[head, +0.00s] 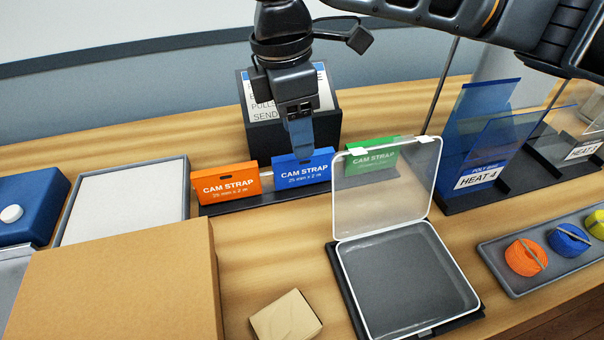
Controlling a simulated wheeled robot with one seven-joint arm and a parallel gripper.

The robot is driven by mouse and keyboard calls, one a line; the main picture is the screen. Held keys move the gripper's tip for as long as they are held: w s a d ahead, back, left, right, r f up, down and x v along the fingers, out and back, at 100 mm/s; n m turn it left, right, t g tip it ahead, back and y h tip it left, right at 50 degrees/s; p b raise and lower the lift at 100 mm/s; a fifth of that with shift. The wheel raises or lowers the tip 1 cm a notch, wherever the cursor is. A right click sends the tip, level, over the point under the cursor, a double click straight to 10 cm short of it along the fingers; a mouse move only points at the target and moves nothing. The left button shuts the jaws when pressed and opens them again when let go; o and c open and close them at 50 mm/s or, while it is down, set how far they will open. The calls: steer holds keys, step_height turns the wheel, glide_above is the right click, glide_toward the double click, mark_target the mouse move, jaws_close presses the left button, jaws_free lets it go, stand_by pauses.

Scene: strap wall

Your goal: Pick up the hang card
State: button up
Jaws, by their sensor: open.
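Three hang cards printed "CAM STRAP" stand upright in a row in a dark rack (222,207): an orange card (225,184) at left, a blue card (303,169) in the middle and a green card (370,158) at right. The green card is partly seen through a raised clear lid. My gripper (301,145) points down at the blue card's top edge and is open. Its fingers overlap the top of the blue card in this view, so I cannot tell whether they touch it or straddle it. The gap between the fingers is not clearly visible.
A clear-lidded case (410,275) stands open in front, its lid (388,190) close to the cards. A dark box (258,128) stands behind my gripper. A cardboard box (115,285), a small tan box (286,316), a strap-roll tray (505,277) and clear panels (480,130) surround the area.

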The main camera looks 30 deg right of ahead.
mark_target(303, 166)
steer(key=f, duration=0.5)
steer(key=d+f, duration=0.1)
steer(key=f, duration=0.2)
jaws_close()
stand_by(0.5)
